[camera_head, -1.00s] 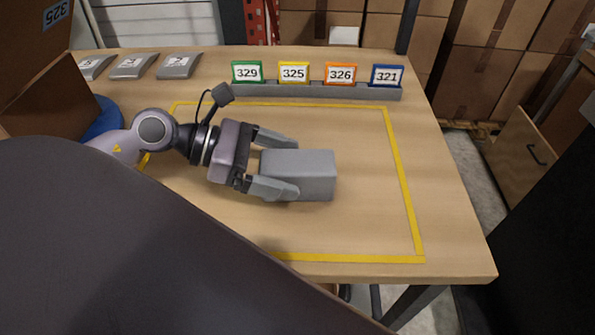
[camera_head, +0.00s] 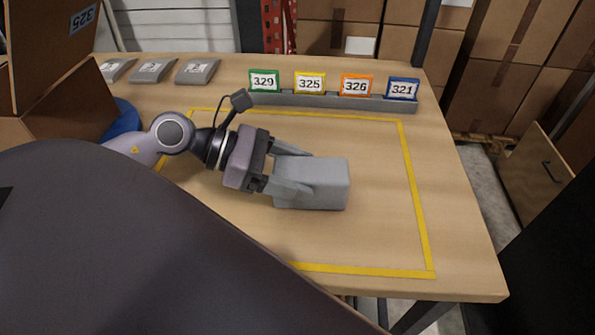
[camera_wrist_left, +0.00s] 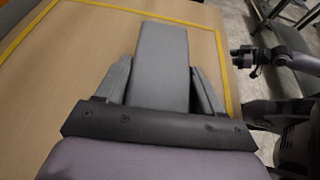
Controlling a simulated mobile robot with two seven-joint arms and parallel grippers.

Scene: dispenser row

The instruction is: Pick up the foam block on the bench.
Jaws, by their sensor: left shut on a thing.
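The foam block (camera_head: 325,184) is a grey box inside the yellow-taped rectangle on the wooden bench (camera_head: 380,235). My left gripper (camera_head: 297,177) comes in from the left and is shut on the block, with a finger along each of two opposite sides. In the left wrist view the block (camera_wrist_left: 160,62) lies between the two fingers (camera_wrist_left: 158,88) and sticks out beyond them. The block looks to be on the bench top; I cannot tell any gap beneath it.
A grey rail with numbered cards (camera_head: 335,101) stands behind the taped area. Several grey wedge-shaped pieces (camera_head: 198,71) lie at the back left. An open cardboard box (camera_head: 45,85) and a blue round thing (camera_head: 124,118) are at the left. The bench right of the block is clear.

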